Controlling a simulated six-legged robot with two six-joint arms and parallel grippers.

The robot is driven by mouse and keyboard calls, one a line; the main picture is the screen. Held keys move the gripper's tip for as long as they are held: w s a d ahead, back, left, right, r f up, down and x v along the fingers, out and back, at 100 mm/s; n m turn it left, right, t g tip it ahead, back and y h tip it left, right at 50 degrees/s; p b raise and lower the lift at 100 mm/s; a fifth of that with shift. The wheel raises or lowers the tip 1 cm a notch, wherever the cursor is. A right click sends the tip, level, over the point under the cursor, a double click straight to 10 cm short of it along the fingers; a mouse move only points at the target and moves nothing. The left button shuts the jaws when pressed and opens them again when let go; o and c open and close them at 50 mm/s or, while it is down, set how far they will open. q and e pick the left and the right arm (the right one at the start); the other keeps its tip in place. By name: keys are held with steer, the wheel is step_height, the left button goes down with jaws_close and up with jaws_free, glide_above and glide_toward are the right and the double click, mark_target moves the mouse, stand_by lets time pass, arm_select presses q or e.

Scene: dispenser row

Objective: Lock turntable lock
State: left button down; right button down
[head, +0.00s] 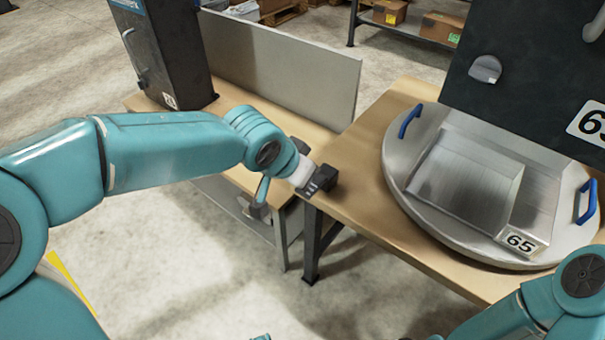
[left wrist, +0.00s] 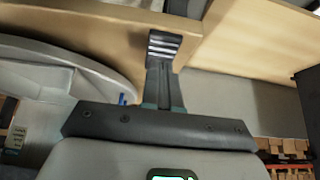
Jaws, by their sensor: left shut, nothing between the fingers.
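The round grey metal turntable (head: 405,170) lies on the wooden table at the right of the head view, with blue handles (head: 410,120) on its rim and a box-like cover marked 65 on top. My left gripper (head: 326,182) is shut and empty near the table's front left corner, left of the turntable and apart from it. In the left wrist view its closed fingers (left wrist: 165,45) point at the wooden surface. A blue-grey lever (head: 262,188) shows below my left wrist by the neighbouring table's edge; I cannot tell if it is the lock. My right gripper is out of view.
A dark dispenser marked 65 (head: 520,75) stands behind the turntable. Another dark dispenser (head: 165,50) and an upright grey panel (head: 280,65) stand on the neighbouring table (head: 230,105). Concrete floor (head: 170,260) is clear in front. A shelf with boxes (head: 390,12) is behind.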

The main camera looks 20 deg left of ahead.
mark_target(302, 193)
arm_select(q)
steer(key=w+p+v, duration=0.1)
steer(key=p+v, duration=0.5)
steer(key=v, duration=0.7)
steer(key=shift+d+r, duration=0.2)
steer(key=shift+r, duration=0.4)
